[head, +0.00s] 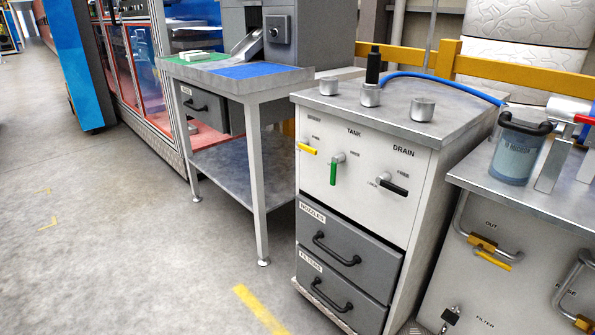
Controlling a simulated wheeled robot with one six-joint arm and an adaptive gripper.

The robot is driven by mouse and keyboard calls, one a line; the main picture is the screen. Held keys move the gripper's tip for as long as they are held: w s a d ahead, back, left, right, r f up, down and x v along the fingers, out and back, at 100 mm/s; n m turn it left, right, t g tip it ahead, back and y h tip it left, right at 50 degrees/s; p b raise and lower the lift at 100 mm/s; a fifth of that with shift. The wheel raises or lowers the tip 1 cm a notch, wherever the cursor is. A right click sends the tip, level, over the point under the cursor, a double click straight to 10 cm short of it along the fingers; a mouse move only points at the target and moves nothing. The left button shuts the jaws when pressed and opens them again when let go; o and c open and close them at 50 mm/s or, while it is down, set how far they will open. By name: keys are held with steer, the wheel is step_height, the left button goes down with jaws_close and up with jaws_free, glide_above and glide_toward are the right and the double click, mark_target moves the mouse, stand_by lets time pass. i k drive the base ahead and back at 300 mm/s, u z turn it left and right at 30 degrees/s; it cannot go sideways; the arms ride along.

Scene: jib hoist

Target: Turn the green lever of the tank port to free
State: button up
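The green lever (333,174) is on the white front panel (375,212) of the cabinet, under the word TANK. It hangs roughly straight down from a grey pivot; a small label, seemingly FREE, is to the right of the pivot. Any label by the lever's lower end is too small or hidden to read. A yellow lever (307,149) is to its left, and a black lever (394,188) under DRAIN is to its right; both lie nearly sideways. My gripper is not in view.
Two dark drawers (338,254) with bar handles are below the panel. A blue hose (440,80) runs from the cabinet top toward a metal bench (520,190) with a blue canister (515,152). A grey worktable (256,130) stands left. The floor (130,230) in front is clear.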

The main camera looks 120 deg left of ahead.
mark_target(340, 158)
steer(key=u, duration=3.85)
steer(key=k, duration=0.5)
steer(key=u, duration=0.3)
steer(key=i, duration=0.95)
steer(key=u, duration=0.65)
